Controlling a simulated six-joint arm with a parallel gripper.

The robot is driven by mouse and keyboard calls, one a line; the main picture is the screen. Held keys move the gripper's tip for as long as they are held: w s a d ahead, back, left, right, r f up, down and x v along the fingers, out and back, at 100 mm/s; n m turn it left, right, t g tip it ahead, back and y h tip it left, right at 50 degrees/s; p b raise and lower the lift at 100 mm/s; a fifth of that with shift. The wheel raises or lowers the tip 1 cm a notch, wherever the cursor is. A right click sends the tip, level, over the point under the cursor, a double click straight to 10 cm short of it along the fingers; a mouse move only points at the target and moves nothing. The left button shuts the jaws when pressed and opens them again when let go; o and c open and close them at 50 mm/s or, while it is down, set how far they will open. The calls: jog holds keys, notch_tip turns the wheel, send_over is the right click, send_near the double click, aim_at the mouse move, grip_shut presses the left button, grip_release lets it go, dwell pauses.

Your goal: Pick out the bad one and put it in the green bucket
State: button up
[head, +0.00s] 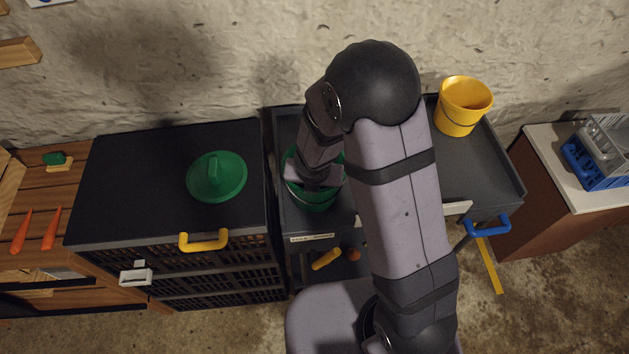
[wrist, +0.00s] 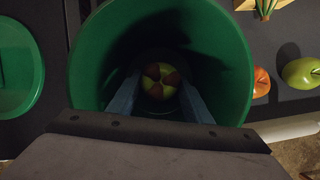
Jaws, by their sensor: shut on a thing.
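The green bucket (head: 318,201) stands on the dark cart top, open at the top. It also fills the middle of the wrist view (wrist: 95,65). My gripper (wrist: 159,88) reaches down inside the bucket, with its two blue fingers on either side of a yellow-green fruit with brown patches (wrist: 158,81). It is shut on this fruit, low in the bucket. In the head view my arm hides the fingers and fruit. A red-orange fruit (wrist: 261,83) and a green fruit (wrist: 302,73) lie outside the bucket, to the right in the wrist view.
A green lid (head: 217,177) lies on the black crate top left of the bucket. A yellow bucket (head: 459,112) stands at the cart's back right. A blue rack (head: 590,165) sits on the far-right counter. Two carrots (head: 50,229) lie on the wooden surface at left.

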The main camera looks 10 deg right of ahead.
jog(key=shift+f, duration=0.1)
jog(key=o, duration=0.8)
jog(key=p+v, duration=0.4)
jog(key=v, duration=0.3)
jog(key=shift+r, duration=0.25)
